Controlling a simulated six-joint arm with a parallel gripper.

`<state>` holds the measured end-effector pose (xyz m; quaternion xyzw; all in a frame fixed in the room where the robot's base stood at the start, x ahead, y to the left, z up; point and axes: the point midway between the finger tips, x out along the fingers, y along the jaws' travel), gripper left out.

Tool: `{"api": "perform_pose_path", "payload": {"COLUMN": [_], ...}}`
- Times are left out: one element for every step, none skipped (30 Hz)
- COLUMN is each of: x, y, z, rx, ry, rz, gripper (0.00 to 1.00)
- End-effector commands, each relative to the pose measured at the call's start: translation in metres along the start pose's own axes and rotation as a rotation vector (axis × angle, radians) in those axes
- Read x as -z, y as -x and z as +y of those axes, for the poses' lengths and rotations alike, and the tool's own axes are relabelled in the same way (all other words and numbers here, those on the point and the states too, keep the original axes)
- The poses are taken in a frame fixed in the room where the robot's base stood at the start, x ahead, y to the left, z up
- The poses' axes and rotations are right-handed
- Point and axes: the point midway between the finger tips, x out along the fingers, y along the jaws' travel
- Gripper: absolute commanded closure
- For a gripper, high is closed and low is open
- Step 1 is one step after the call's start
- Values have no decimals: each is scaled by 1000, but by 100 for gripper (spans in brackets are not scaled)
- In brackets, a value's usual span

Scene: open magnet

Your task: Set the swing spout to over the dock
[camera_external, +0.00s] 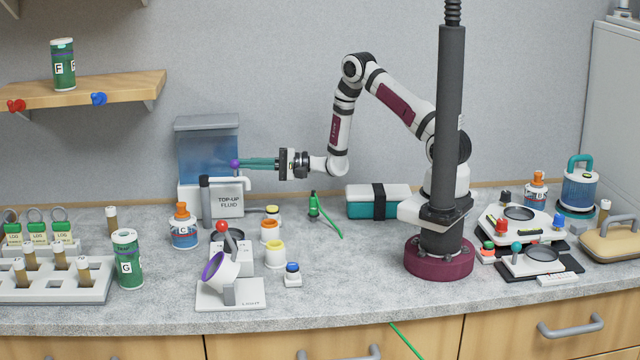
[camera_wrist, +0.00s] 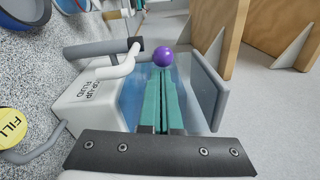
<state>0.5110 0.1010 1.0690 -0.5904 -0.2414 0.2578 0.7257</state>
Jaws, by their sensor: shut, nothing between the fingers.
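The top-up fluid dispenser has a white housing (camera_external: 222,203) with a blue translucent tank (camera_external: 207,155) above. A white bent pipe (camera_external: 232,180), apparently the swing spout, runs along its front to a dark collar and an upright grey tube (camera_external: 206,206). The pipe also shows in the wrist view (camera_wrist: 121,67). A purple ball knob (camera_external: 234,164) is in front of the tank; the wrist view shows it (camera_wrist: 163,56) just beyond my fingertips. My gripper (camera_external: 240,163) is shut and empty, its teal fingers pointing left at the knob. Contact is unclear. I cannot identify the dock for certain.
A stand with a red knob (camera_external: 222,226), a tilted white cup with a purple rim (camera_external: 217,268) and several small jars crowd the counter below. An orange-capped bottle (camera_external: 183,228) stands left of the dispenser. A wooden shelf (camera_external: 110,90) is above left.

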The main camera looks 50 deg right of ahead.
Motion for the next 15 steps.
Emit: {"api": "perform_pose_path", "payload": {"x": [-2, -4, -6, -7, -9, -12, -15, -18, -21, -24, -26, -30, -33, -36, -41], "y": [0, 0, 0, 1, 1, 1, 1, 2, 2, 2, 2, 2, 2, 1, 0], "z": [0, 1, 1, 2, 2, 3, 3, 4, 4, 5, 5, 6, 6, 7, 8], "rx": [1, 3, 6, 8, 10, 14, 17, 21, 26, 31, 31, 31, 32, 32, 31], "ry": [1, 0, 0, 1, 1, 1, 3, 3, 5, 7, 8, 7, 8, 8, 8], "rz": [10, 20, 33, 47, 61, 83, 101, 121, 150, 170, 169, 167, 167, 167, 166], "gripper": [100, 100, 100, 100, 100, 100, 100, 100, 100, 100, 100, 100, 100, 100, 100]}}
